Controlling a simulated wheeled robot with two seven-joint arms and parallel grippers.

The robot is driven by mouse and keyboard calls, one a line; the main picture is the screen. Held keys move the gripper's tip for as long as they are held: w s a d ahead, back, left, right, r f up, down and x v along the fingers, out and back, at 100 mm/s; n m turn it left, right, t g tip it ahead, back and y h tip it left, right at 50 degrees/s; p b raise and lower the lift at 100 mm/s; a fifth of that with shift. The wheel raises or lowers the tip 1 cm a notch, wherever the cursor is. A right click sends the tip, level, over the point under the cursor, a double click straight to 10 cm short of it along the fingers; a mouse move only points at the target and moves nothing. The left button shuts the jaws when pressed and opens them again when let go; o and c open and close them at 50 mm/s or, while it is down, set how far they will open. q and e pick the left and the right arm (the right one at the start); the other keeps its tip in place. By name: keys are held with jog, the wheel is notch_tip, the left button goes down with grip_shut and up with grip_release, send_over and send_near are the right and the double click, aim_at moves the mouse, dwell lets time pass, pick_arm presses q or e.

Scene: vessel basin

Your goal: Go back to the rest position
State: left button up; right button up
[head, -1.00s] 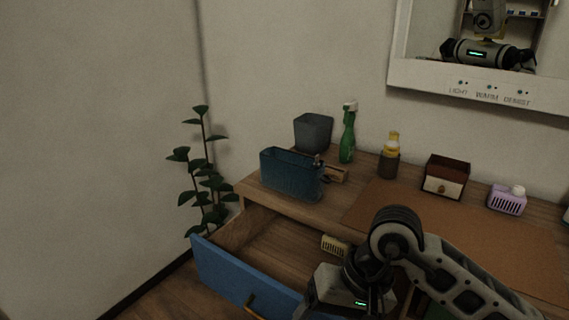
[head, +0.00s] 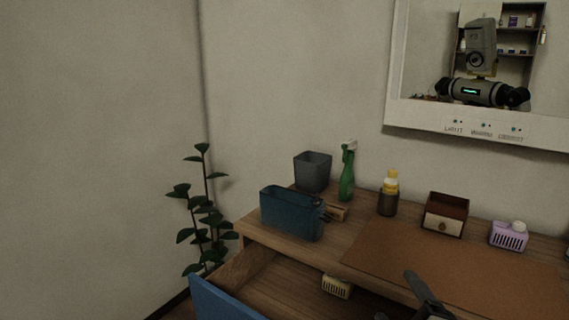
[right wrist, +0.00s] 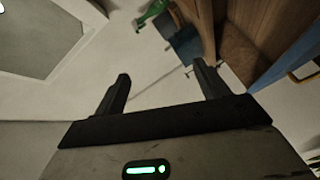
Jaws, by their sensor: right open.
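My right gripper (head: 397,294) shows only partly at the bottom edge of the head view, in front of the wooden counter (head: 350,256). In the right wrist view its two fingers (right wrist: 160,76) are spread apart with nothing between them. My left gripper is not in either view. The blue-fronted drawer (head: 222,300) stands open at the lower left, with a small cream slotted block (head: 337,286) inside it.
A plant (head: 205,215) stands left. A mirror (head: 480,133) hangs behind.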

jog(key=s+d+f+m+g, duration=0.2)
jog(key=s+f+m+g, duration=1)
jog(key=s+f, duration=0.65)
pick_arm(q)
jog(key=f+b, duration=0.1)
jog(key=b, duration=0.3)
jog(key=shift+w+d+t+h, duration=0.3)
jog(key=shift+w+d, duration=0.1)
pick_arm(e)
jog(key=w+a+f+t+y, duration=0.3)
jog(key=w+a+f+t, duration=0.2)
jog(key=a+f+t, duration=0.1)
jog(key=shift+w+f+n+y, duration=0.3)
jog(key=shift+f+n, duration=0.1)
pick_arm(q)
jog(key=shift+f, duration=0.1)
